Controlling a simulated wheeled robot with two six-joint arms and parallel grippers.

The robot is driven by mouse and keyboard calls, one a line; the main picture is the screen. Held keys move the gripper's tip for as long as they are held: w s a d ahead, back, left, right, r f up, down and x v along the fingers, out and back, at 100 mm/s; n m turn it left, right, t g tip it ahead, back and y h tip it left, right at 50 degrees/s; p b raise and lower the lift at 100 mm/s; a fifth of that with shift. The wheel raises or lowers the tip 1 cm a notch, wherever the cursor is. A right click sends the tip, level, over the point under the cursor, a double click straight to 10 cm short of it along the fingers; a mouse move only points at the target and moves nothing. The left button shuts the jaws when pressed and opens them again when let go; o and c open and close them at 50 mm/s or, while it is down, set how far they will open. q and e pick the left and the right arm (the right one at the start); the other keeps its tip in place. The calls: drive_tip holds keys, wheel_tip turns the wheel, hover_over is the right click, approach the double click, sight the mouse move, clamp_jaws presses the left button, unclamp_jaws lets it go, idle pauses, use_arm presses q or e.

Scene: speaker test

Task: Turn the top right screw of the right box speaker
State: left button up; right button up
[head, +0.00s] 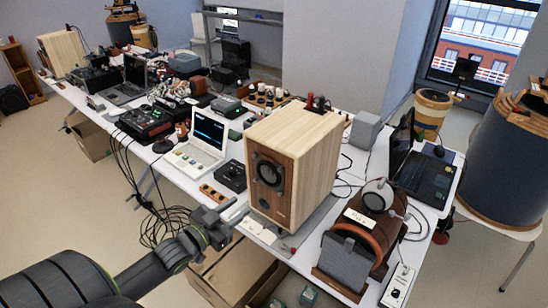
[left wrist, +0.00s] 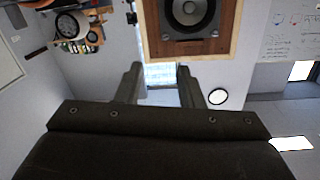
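The right box speaker (head: 312,157) stands upright near the front of the white table, with pale wood sides and a brown front panel around a dark round driver (head: 268,172). My left gripper (head: 232,211) is in front of and below-left of that panel, apart from it. In the left wrist view its two fingers (left wrist: 161,82) are spread with nothing between them. That view shows the speaker's front panel (left wrist: 230,32) and driver at the top edge, beyond the fingertips, partly cut off. The top right screw is too small to make out. My right gripper is not in view.
A white laptop (head: 200,145) and a small black box (head: 232,176) are left of the speaker. A brown stand with headphones (head: 378,197) is at its right. An open cardboard box (head: 235,268) and hanging cables (head: 160,222) lie below the table's front edge (head: 180,178).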

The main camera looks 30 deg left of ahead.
use_arm(q)
drive_tip(key=n, duration=0.1)
drive_tip(key=y+b, duration=0.1)
drive_tip(key=b, duration=0.4)
approach(279, 171)
drive_tip(key=shift+n+t, duration=0.3)
drive_tip(key=w, duration=0.7)
drive_tip(key=shift+d+f, duration=0.2)
drive_tip(key=shift+f, duration=0.1)
drive_tip(key=shift+w+r, duration=0.1)
drive_tip(key=shift+w, duration=0.5)
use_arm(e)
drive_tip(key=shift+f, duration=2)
use_arm(q)
drive_tip(key=shift+c, duration=0.4)
clamp_jaws()
